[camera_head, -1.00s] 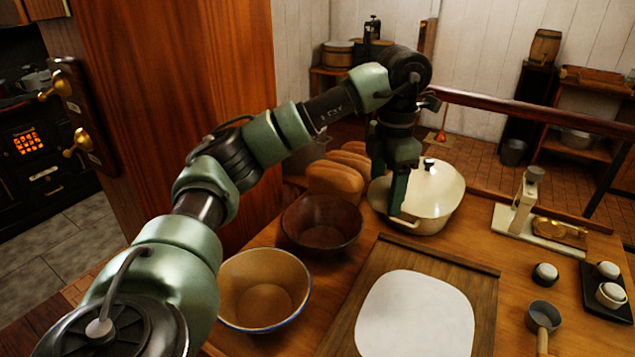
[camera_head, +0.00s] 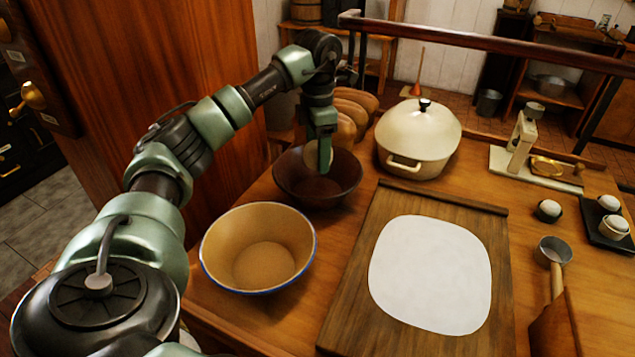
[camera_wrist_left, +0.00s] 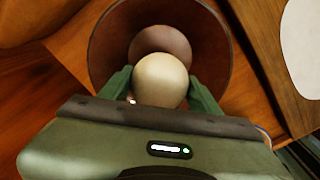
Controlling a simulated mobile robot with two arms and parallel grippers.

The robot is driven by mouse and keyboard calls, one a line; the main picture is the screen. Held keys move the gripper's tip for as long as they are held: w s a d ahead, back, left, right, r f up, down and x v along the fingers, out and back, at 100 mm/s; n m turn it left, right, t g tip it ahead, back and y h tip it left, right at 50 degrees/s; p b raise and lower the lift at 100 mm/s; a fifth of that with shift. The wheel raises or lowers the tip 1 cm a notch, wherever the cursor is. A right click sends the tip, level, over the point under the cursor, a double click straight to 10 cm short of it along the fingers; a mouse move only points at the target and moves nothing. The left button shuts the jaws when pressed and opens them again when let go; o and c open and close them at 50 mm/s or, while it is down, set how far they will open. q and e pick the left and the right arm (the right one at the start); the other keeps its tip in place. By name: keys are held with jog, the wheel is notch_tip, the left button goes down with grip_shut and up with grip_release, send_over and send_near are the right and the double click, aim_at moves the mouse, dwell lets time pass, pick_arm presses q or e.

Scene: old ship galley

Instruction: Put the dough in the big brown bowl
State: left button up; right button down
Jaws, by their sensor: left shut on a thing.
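The dough is a pale round ball (camera_head: 310,154), also seen in the left wrist view (camera_wrist_left: 160,80). My left gripper (camera_head: 322,158) is shut on it, with one finger on each side in the left wrist view. It holds the dough over the dark brown bowl (camera_head: 347,184), within the outline of its rim. The bowl's inside also shows around the dough in the left wrist view (camera_wrist_left: 112,42). I cannot tell how high the dough is above the bowl's bottom. My right gripper is not in view.
A tan bowl with a blue rim (camera_head: 258,250) stands in front of the brown bowl. Bread loaves (camera_head: 350,112) lie behind it. A cream lidded pot (camera_head: 420,140) stands to the right, beyond a wooden board (camera_head: 350,290) bearing a white sheet (camera_head: 432,275).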

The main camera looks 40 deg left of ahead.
aim_at(317, 193)
pick_arm(q)
notch_tip(317, 193, down, 3)
jog(key=shift+s+f, duration=0.1)
jog(key=shift+f, duration=1)
notch_tip(317, 193, down, 3)
jog(key=shift+f, duration=0.25)
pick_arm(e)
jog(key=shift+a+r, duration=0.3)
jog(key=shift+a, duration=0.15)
pick_arm(q)
jog(key=shift+f, duration=0.1)
jog(key=o, duration=1.7)
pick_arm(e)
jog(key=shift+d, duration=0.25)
